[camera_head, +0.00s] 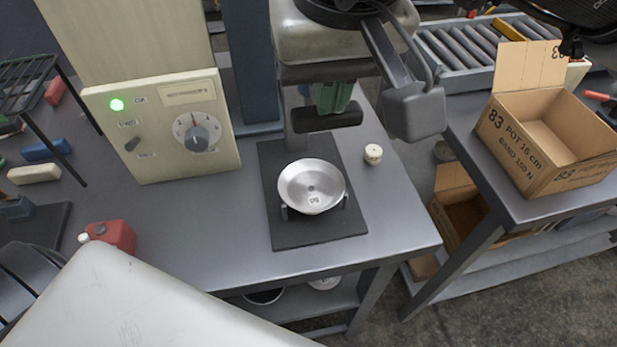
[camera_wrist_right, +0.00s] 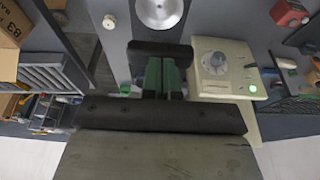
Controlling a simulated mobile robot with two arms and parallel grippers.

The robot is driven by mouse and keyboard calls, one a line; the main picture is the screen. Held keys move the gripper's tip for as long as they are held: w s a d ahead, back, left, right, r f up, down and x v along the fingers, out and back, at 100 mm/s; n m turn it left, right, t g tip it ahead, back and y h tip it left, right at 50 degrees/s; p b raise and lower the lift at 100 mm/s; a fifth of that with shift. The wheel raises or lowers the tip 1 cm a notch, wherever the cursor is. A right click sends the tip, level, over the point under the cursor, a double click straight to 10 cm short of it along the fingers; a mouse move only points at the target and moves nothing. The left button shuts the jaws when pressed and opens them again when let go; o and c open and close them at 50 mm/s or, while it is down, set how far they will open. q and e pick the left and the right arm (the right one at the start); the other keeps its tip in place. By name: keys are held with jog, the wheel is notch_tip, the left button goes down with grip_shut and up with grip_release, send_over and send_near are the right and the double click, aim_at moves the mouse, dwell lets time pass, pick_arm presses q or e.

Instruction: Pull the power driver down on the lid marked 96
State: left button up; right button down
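A round silver dished lid (camera_head: 311,178) with a small dark centre hole and a number label lies on a stand on a black plate (camera_head: 290,232). The label is too small to read surely. It also shows at the top of the right wrist view (camera_wrist_right: 160,8). My right gripper (camera_head: 325,118) hangs above and behind the lid, apart from it. A green part (camera_head: 335,98) sits between the gripper's dark crosspieces, and shows in the right wrist view (camera_wrist_right: 153,75). I cannot tell whether it is the power driver, or whether the fingers grip it. My left gripper is out of view.
A control box (camera_head: 165,125) with a dial and lit green lamp stands left of the plate. A small cream knob (camera_head: 373,154) stands to its right. A red container (camera_head: 112,235) is at the left. An open cardboard box marked 83 (camera_head: 535,150) stands on the right bench.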

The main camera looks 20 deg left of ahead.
notch_tip(320, 180, up, 13)
jog(key=p, duration=0.9)
jog(key=shift+f, duration=0.2)
dwell(0.7)
